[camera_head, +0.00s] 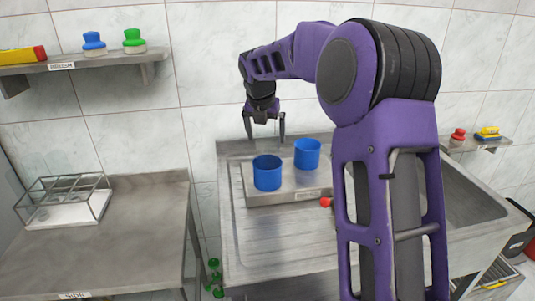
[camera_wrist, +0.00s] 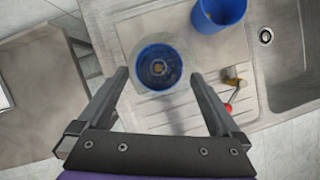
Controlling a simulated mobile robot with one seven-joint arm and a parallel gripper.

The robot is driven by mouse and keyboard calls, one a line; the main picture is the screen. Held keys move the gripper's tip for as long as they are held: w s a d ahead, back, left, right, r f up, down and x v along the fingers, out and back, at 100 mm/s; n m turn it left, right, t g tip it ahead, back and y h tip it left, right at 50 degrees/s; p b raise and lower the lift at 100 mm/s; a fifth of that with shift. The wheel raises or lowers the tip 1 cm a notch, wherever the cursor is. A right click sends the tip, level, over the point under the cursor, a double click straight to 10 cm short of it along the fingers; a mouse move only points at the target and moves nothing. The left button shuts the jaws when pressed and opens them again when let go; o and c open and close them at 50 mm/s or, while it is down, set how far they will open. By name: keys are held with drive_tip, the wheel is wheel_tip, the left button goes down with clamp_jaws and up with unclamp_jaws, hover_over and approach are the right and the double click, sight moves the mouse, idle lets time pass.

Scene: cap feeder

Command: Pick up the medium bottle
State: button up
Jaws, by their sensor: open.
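My gripper (camera_head: 266,132) is open and empty above the sink counter in the head view. In the wrist view its fingers (camera_wrist: 160,76) are spread, with a blue cup (camera_wrist: 158,67) between and beyond them. That blue cup also shows in the head view (camera_head: 267,173), standing upright at the left of a raised metal tray (camera_head: 283,196), below my gripper. A small brownish spot shows inside the cup; I cannot tell what it is. No medium bottle is clearly identifiable. Several small green bottle-like things (camera_head: 214,275) show low beside the counter.
A second blue cup (camera_head: 307,154) stands close behind and right of the first. A red-ended tool (camera_head: 326,202) lies by the tray. A sink basin (camera_wrist: 292,60) is to the right. A glass-sided rack (camera_head: 66,205) stands on the left table; a wall shelf (camera_head: 75,62) is above.

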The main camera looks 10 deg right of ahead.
sight(267, 155)
drive_tip(key=x, duration=0.5)
drive_tip(key=shift+s+a+f+b, duration=0.1)
drive_tip(key=shift+f+b, duration=0.05)
drive_tip(key=shift+b, duration=0.15)
drive_tip(key=c, duration=1.1)
